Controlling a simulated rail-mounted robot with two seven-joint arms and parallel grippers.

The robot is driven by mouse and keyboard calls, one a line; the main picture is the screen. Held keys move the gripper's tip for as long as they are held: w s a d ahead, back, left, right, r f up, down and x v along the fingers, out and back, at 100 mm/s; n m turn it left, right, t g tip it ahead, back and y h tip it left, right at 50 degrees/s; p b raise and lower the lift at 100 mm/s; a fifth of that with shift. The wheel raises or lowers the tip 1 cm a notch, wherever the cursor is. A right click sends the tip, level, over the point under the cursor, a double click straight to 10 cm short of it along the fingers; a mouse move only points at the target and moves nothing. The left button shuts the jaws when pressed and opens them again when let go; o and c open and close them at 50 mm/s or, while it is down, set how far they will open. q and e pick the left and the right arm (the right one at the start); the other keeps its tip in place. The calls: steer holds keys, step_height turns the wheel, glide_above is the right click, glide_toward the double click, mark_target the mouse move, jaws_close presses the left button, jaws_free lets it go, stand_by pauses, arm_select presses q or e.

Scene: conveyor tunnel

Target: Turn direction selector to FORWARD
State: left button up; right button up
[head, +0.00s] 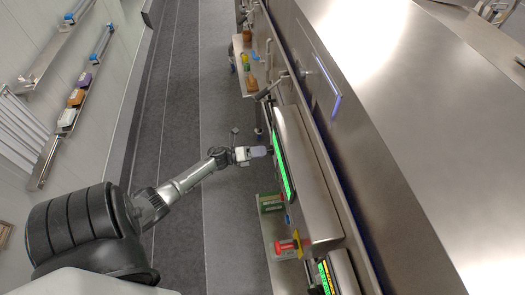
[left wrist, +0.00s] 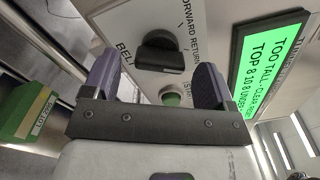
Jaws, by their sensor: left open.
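The direction selector (left wrist: 160,52) is a black knob on a pale panel, with "FORWARD" and "RETURN" lettered above it in the left wrist view. My left gripper (left wrist: 158,82) is open, its two purple-grey fingers on either side of the knob in the picture. I cannot tell whether they touch it. In the head view my left gripper (head: 268,151) is at the side of the steel machine, by a green screen (head: 285,172), and the knob is hidden there. My right gripper is not in view.
A green round button (left wrist: 172,98) sits below the knob. The lit screen (left wrist: 268,62) beside it reads "TOO TALL". A green box (left wrist: 30,115) is at left. In the head view, a shelf (head: 272,232) with a red item (head: 287,246) lies below my gripper; the grey floor aisle (head: 185,90) is clear.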

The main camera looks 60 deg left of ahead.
arm_select(q)
steer(key=shift+w+d, duration=0.15)
steer(key=shift+w, duration=0.4)
steer(key=c, duration=0.9)
